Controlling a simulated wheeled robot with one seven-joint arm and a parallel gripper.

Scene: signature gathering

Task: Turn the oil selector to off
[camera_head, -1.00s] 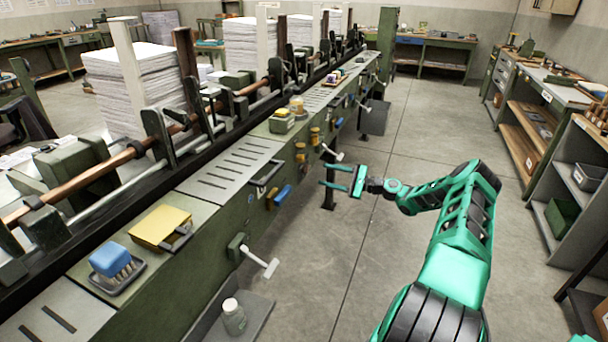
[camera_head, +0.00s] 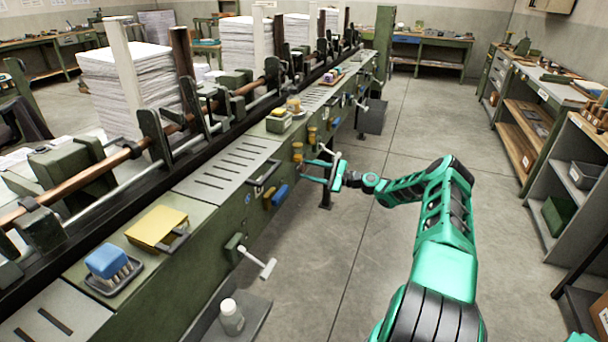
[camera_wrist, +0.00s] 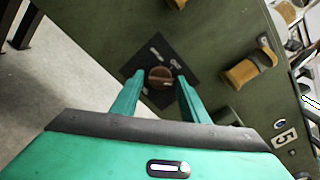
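The oil selector (camera_wrist: 160,75) is a small round brown knob on a black diamond-shaped plate (camera_wrist: 173,53) with two pale labels, too blurred to read surely. It is on the green machine side, centred in the wrist view. Which label the knob points at I cannot tell. My gripper (camera_wrist: 157,84) is open, with one teal finger on each side of the knob in the wrist view; contact is not visible. In the head view my gripper (camera_head: 304,171) points left at the machine's side, close to it, and the selector cannot be made out there.
An orange-brown handle (camera_wrist: 248,66) sticks out right of the selector, near a plate marked 5 (camera_wrist: 285,138). Another brown knob (camera_wrist: 177,3) is at the top edge. A white-handled crank (camera_head: 262,264) juts out nearer. Open floor (camera_head: 400,140) lies right of the machine.

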